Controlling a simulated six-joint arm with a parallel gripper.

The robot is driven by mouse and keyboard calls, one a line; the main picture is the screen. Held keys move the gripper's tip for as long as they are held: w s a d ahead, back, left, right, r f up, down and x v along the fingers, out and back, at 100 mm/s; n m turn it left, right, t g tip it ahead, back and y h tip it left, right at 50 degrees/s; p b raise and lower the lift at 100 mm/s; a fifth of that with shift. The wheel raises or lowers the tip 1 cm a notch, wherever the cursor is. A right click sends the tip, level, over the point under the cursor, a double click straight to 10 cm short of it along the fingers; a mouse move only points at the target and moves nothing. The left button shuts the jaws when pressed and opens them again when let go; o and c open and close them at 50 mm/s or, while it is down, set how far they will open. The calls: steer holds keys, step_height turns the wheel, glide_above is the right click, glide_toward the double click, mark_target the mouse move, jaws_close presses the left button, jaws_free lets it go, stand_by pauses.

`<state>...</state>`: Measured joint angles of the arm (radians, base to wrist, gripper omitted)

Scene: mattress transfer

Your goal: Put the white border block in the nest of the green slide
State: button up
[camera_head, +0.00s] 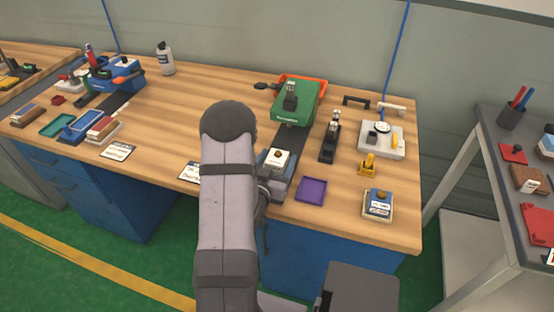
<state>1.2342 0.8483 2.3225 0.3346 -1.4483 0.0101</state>
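A green machine (295,105) stands on the wooden bench with a dark slide track running from it toward the front edge. A grey-blue slide carriage (283,187) sits at the track's front end. A white block (277,159) with a dark knob is on or just above that carriage; I cannot tell whether it is seated. My arm rises in front of the bench, left of the carriage.
A purple tray (311,190) lies right of the carriage. A black stapler-like tool (330,137), a yellow holder (368,164) and a white scale-like device (381,140) stand near. A blue machine (117,74) with trays is at left.

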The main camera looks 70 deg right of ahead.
mark_target(273, 165)
steer(key=shift+a+r, duration=0.1)
steer(key=shift+r, duration=0.1)
steer(key=shift+a+r+p, duration=0.1)
steer(key=shift+a+r, duration=0.1)
steer(key=shift+a, duration=1)
steer(key=shift+a+r+p, duration=0.1)
steer(key=shift+a+r, duration=0.05)
steer(key=shift+a, duration=1.1)
steer(key=shift+a+r+p, duration=0.1)
steer(key=shift+a+r, duration=0.1)
steer(key=shift+a, duration=1)
